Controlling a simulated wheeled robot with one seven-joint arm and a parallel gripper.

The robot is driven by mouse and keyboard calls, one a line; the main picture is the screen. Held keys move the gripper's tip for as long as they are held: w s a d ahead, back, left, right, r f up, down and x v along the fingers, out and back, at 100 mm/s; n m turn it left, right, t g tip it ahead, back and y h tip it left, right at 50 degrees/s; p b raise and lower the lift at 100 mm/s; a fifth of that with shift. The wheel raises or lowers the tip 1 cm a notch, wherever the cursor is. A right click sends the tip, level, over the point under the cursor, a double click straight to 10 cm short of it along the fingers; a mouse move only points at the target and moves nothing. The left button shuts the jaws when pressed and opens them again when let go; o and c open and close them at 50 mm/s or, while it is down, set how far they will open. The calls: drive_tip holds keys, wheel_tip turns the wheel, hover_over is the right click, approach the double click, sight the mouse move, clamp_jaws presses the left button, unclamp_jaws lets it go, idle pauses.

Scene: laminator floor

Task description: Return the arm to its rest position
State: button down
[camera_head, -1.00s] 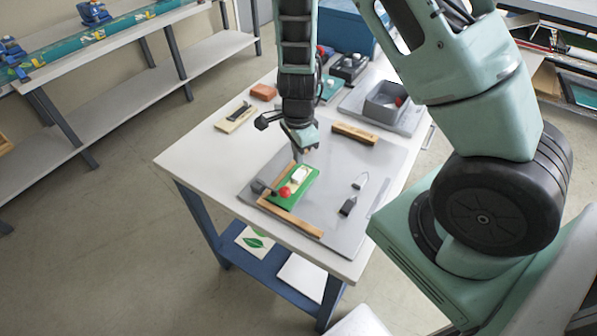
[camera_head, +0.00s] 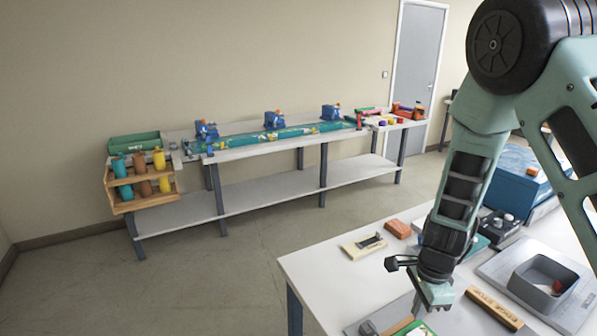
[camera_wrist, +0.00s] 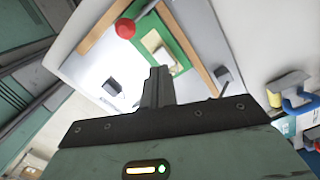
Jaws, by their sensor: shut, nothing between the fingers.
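My arm reaches down from the upper right of the head view. My gripper (camera_head: 418,309) is at its lower end, over the white worktable (camera_head: 340,268). In the wrist view my gripper's fingers (camera_wrist: 158,72) are together with nothing between them. Past them lie a green board (camera_wrist: 180,45) with a white block (camera_wrist: 158,45) and a red ball-shaped knob (camera_wrist: 125,28), apart from the fingers as far as I can tell. In the head view only an edge of the green board (camera_head: 415,328) shows at the bottom.
A wooden bar (camera_head: 494,308), a grey bin (camera_head: 543,283), a brick-coloured block (camera_head: 398,229) and a blue box (camera_head: 520,185) stand on the worktable near my arm. A long bench (camera_head: 270,145) with blue devices runs along the wall. The floor (camera_head: 230,260) between is clear.

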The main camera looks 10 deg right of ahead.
drive_tip(key=s+a+r+n+y+b, duration=0.2)
drive_tip(key=s+a+r+n, duration=0.25)
drive_tip(key=a+n, duration=0.4)
drive_tip(key=s+a+r+n+h+b, duration=0.1)
drive_tip(key=s+a+r+n, duration=0.3)
drive_tip(key=s+n, duration=0.4)
drive_tip(key=s+a+r+n+b, duration=0.3)
drive_tip(key=s+a+r+n, duration=0.1)
drive_tip(key=s+n, duration=0.4)
drive_tip(key=shift+r+n+h, duration=0.4)
drive_tip(key=shift+n, duration=0.45)
drive_tip(key=shift+a, duration=0.1)
